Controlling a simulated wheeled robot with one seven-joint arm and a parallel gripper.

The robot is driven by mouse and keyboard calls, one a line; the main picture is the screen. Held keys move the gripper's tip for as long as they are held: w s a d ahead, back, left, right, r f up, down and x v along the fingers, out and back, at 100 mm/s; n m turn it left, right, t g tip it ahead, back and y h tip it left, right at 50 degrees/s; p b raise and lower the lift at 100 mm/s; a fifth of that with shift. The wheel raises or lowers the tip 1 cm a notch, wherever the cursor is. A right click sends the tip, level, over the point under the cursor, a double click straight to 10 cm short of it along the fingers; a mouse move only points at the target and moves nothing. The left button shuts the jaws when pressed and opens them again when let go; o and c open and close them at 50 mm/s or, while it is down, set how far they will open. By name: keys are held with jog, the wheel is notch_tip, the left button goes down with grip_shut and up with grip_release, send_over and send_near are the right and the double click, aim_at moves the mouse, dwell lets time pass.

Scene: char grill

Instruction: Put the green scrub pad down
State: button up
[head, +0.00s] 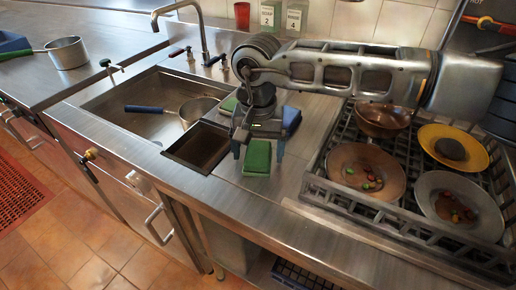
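Another green piece (228,104) shows behind my gripper, partly hidden. A blue pad (291,117) lies behind my gripper to the right.
A square dark opening (200,146) is left of the pad. The sink (120,103) holds a blue-handled pan (196,109). Labelled containers (270,14) stand behind. The counter's front strip is clear.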

aim_at(258, 152)
jog(key=shift+r+p, duration=0.25)
jog(key=shift+p, duration=0.05)
notch_tip(258, 152, up, 12)
jog(key=b, duration=0.2)
jog(key=shift+b, duration=0.3)
jog(key=shift+f, duration=0.1)
